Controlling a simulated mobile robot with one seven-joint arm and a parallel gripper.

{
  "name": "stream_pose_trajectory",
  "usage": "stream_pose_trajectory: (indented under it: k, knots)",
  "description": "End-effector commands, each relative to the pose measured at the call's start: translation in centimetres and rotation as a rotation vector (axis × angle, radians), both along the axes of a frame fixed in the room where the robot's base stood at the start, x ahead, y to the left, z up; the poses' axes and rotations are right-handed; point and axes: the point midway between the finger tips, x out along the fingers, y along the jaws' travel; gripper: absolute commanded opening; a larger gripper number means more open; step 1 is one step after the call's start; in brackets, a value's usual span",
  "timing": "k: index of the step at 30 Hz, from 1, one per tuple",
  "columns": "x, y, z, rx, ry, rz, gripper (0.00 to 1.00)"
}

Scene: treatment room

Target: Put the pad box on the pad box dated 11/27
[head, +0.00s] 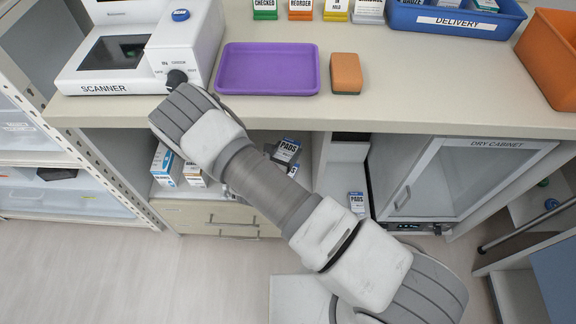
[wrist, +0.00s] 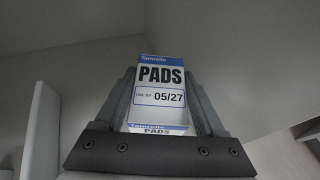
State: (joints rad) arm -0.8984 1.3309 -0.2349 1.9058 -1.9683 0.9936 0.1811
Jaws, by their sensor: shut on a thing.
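My gripper (wrist: 162,85) is shut on a white pad box (wrist: 160,78) with blue bands, marked PADS and "use by 05/27". The box sits between the two fingers with its label facing the wrist camera. Another PADS box (head: 357,202) stands low in the narrow bay left of the dry cabinet. No 11/27 date is readable.
The shelf (head: 222,138) under the counter also holds white boxes (head: 166,166) at its left. The dry cabinet (head: 440,180) is at the right. On the counter are a scanner (head: 105,82), purple tray (head: 268,70), orange sponge (head: 346,73) and blue delivery bin (head: 455,20).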

Motion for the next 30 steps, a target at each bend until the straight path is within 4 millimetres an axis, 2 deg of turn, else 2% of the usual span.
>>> stream_pose_trajectory:
  k: [1,3,10,16,28,29,30]
  knots:
    - [0.0,0.0,-1.5,-0.001,0.001,-0.001,0.14]
    - [0.0,0.0,-2.6,0.000,0.000,-0.001,0.14]
    - [0.0,0.0,-4.3,0.001,0.000,0.000,0.14]
    - [0.0,0.0,-7.2,0.000,0.000,0.000,0.14]
    - [0.0,0.0,-7.7,0.000,-0.001,0.000,0.14]
    - [0.0,0.0,-7.7,0.000,-0.001,0.000,0.74]
    - [0.0,0.0,-7.6,0.000,-0.001,0.000,0.81]
